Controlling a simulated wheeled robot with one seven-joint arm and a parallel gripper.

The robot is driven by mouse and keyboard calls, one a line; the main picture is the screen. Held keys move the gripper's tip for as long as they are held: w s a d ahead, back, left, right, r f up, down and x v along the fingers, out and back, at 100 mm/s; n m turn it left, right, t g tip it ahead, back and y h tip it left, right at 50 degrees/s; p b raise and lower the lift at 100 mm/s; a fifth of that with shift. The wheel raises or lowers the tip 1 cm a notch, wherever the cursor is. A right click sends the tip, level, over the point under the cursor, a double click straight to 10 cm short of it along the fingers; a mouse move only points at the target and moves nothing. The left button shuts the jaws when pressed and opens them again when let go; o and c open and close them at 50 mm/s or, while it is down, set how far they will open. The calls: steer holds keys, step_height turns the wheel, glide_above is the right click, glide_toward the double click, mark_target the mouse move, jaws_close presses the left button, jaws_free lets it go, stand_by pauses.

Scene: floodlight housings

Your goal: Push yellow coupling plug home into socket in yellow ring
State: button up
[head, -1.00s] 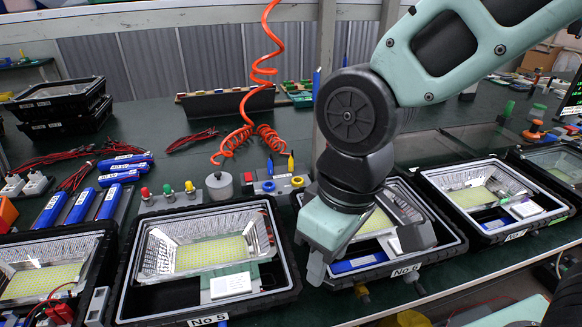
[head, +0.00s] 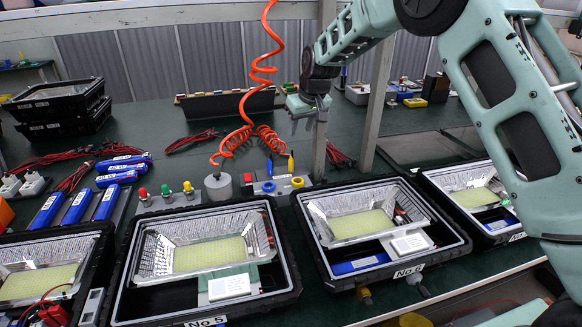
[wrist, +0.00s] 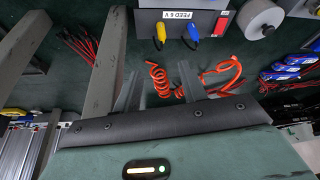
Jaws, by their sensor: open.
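The yellow coupling plug (head: 290,164) stands at the back of the grey feed box (head: 250,187), beside a blue plug (head: 270,167). A yellow ring (head: 297,182) and a blue ring (head: 268,186) are on the box nearer the housings. How deep the plug sits cannot be told. My gripper (head: 308,118) is open and empty, beyond and above the plug; its fingers (wrist: 158,78) also show in the wrist view.
An orange coiled hose (head: 262,75) hangs close to my gripper's left. A grey post (head: 378,100) stands to the right. Floodlight housings No 5 (head: 290,285) and No 6 (head: 462,240) line the front.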

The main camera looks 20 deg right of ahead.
steer(key=p, duration=0.1)
glide_toward(291, 160)
steer(key=x, duration=0.3)
steer(key=w+x, duration=0.1)
steer(key=x, duration=0.1)
steer(key=shift+w+d, duration=0.15)
steer(key=shift+d, duration=0.05)
steer(key=shift+s+p+x, duration=0.25)
steer(key=shift+p+x, duration=0.15)
steer(key=shift+x, duration=0.95)
steer(key=shift+s+p+x, duration=0.25)
steer(key=shift+p+x, duration=0.15)
steer(key=shift+x, duration=0.9)
steer(key=shift+a+f, duration=0.15)
steer(key=shift+f, duration=0.05)
jaws_close()
